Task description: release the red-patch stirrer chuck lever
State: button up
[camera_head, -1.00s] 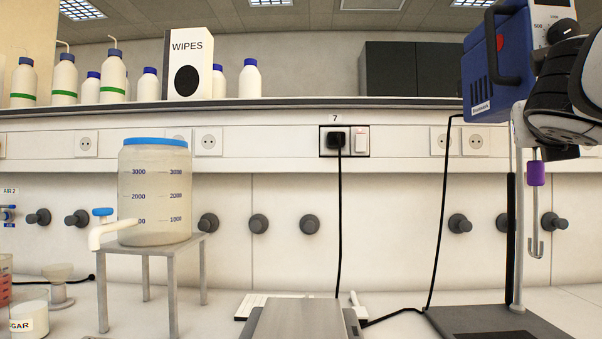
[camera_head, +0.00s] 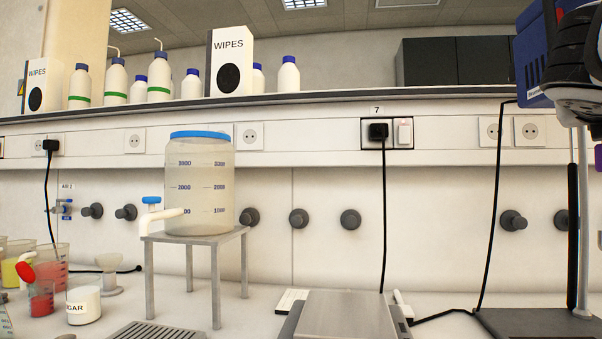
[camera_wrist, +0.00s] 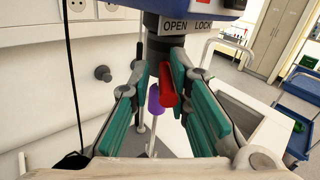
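The blue stirrer (camera_head: 531,62) stands at the right edge of the head view, partly covered by my dark arm. In the wrist view its dark chuck (camera_wrist: 163,50) hangs under a label reading OPEN and LOCK (camera_wrist: 188,26). A red lever (camera_wrist: 168,87) points down from the chuck. A purple piece (camera_wrist: 155,100) on the stirrer shaft shows just left of it. My gripper (camera_wrist: 160,78) is open, with its teal fingers on either side of the lever. The lever looks nearer the right finger; I cannot tell whether they touch.
The stirrer's stand rod (camera_head: 582,225) and dark base (camera_head: 530,322) are at the right. A grey-topped device (camera_head: 345,315) lies on the bench. A tank (camera_head: 200,190) on a metal stand, beakers and a sugar jar (camera_head: 84,305) are farther left. Blue carts (camera_wrist: 300,110) stand right in the wrist view.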

jog(key=shift+s+r, duration=0.15)
jog(key=shift+r, duration=0.05)
jog(key=v, duration=1.2)
jog(key=shift+a, duration=0.15)
